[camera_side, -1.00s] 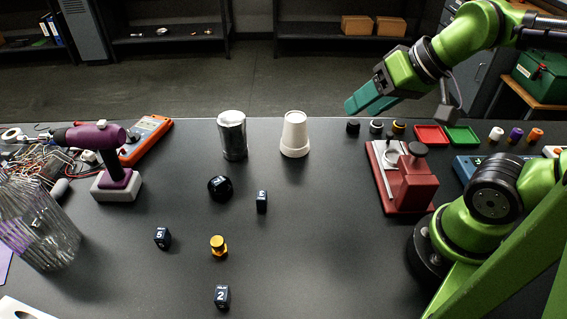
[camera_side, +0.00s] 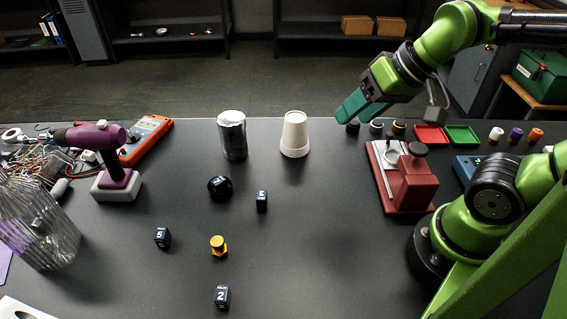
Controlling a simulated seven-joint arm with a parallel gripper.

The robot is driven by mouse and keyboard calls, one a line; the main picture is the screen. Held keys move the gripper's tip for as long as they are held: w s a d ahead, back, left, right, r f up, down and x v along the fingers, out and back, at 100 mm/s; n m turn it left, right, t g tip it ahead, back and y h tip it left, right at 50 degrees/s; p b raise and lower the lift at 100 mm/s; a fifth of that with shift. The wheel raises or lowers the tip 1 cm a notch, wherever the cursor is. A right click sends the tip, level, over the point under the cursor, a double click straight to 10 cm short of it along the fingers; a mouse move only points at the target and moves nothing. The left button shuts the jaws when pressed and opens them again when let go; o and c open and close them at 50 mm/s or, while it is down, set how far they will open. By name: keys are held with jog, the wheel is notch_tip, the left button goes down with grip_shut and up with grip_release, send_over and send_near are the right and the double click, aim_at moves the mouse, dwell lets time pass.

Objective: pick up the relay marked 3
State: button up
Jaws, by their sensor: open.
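The relay marked 3 (camera_side: 262,201) is a small dark block standing on the black table near the middle, its white mark turned sideways. Similar dark blocks marked 5 (camera_side: 162,238) and 2 (camera_side: 222,296) stand to its left and in front. My gripper (camera_side: 352,112) has teal fingers and is open and empty. It is in the air at the back right, well above and to the right of the relay marked 3, touching nothing that I can see.
A dark round object (camera_side: 220,188) and a yellow-black part (camera_side: 218,246) stand near the relay. A silver can (camera_side: 232,135) and an upturned white cup (camera_side: 295,135) stand behind. A red fixture (camera_side: 412,182) is at right. The table between relay and fixture is clear.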

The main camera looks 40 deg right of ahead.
jog(key=w+a+f+n+g, duration=0.2)
jog(key=w+a+n+g, duration=0.1)
jog(key=w+a+n, duration=0.3)
jog(key=n+g+h, duration=0.2)
jog(key=n+g, duration=0.1)
jog(key=n, duration=2.1)
send_over(261, 194)
notch_tip(261, 194, down, 4)
notch_tip(261, 194, down, 17)
jog(key=shift+r, duration=0.15)
grip_shut()
jog(key=shift+r, duration=0.1)
